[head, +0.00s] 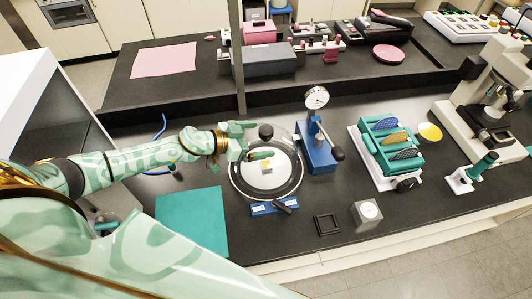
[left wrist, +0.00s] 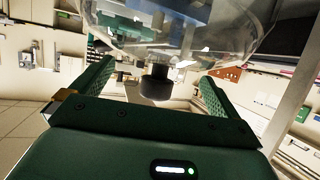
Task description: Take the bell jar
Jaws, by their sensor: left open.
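The clear glass bell jar (head: 288,150) stands on a round base plate (head: 240,190) with a dark rim, left of the middle of the bench. Its black knob (head: 266,131) is on top. A small yellow piece (head: 267,165) shows through the glass. My left gripper (head: 263,141) is open, with its two fingers on either side of the knob. In the left wrist view the knob (left wrist: 157,83) sits between the open fingers, with a gap on each side, and the glass (left wrist: 185,35) fills the top. My right gripper is not in view.
A blue dial-gauge stand (head: 318,155) stands close right of the jar. A teal mat (head: 192,220) lies front left. A post (head: 238,60) rises behind.

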